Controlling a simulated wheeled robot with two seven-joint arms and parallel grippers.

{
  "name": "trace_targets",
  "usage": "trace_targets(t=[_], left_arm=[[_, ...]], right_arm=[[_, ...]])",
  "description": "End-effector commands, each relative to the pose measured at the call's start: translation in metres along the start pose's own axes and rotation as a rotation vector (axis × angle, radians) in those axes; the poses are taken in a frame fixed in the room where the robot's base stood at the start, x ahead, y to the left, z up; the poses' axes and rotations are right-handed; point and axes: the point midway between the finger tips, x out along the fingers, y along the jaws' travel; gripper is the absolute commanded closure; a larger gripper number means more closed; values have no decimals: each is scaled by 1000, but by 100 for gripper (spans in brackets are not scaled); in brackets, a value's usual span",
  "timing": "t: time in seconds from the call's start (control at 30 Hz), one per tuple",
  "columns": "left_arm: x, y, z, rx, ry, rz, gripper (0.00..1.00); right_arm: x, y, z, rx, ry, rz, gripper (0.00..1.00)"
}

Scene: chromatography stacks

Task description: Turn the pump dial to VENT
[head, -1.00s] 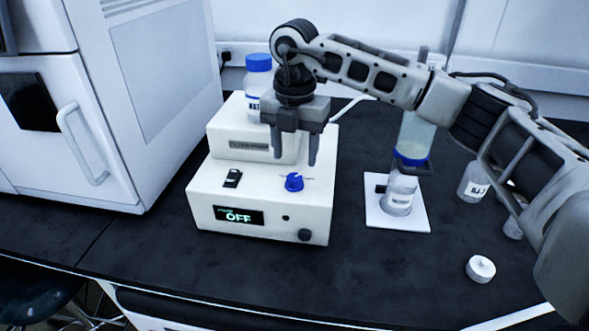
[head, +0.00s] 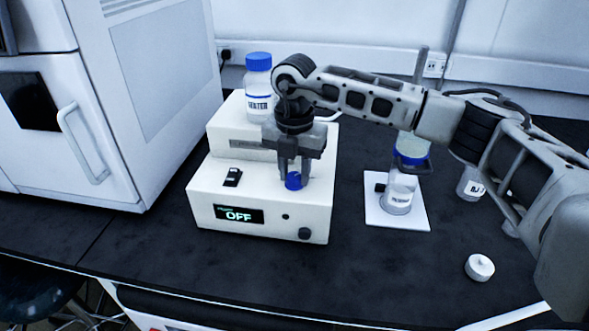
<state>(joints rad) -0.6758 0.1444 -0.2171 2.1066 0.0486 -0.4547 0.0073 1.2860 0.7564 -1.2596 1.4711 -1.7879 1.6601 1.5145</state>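The white pump box (head: 262,218) stands on the dark bench. Its display (head: 238,215) reads OFF. The blue dial (head: 294,181) is on its top face, at the right. My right gripper (head: 294,177) points down over the dial, with a finger on each side of it. The fingers have come closer together, but whether they touch the dial I cannot tell. The dial's pointer and markings are mostly hidden by the gripper. My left gripper is not in view.
A black rocker switch (head: 232,177) is left of the dial. A blue-capped bottle (head: 259,88) stands on the pump's rear step. Right of the pump are a bottle on a white plate (head: 397,224) and a white cap (head: 480,268). A large white instrument (head: 150,100) fills the left.

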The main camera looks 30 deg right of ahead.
Motion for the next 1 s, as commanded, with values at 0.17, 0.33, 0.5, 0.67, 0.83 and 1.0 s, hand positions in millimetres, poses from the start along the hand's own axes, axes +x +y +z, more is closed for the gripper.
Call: trace_targets(t=[0.17, 0.33, 0.5, 0.67, 0.83, 1.0], left_arm=[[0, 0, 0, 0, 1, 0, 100], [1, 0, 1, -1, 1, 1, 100], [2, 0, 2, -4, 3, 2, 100], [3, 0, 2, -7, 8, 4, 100], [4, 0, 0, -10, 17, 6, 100], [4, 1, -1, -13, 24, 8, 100]], right_arm=[[0, 0, 0, -20, 0, 0, 93], [0, 0, 0, -83, 1, 0, 92], [0, 0, 0, -200, 1, -1, 92], [0, 0, 0, -346, 1, 0, 92], [0, 0, 0, -508, 0, 1, 92], [0, 0, 0, -669, 0, 0, 92]])
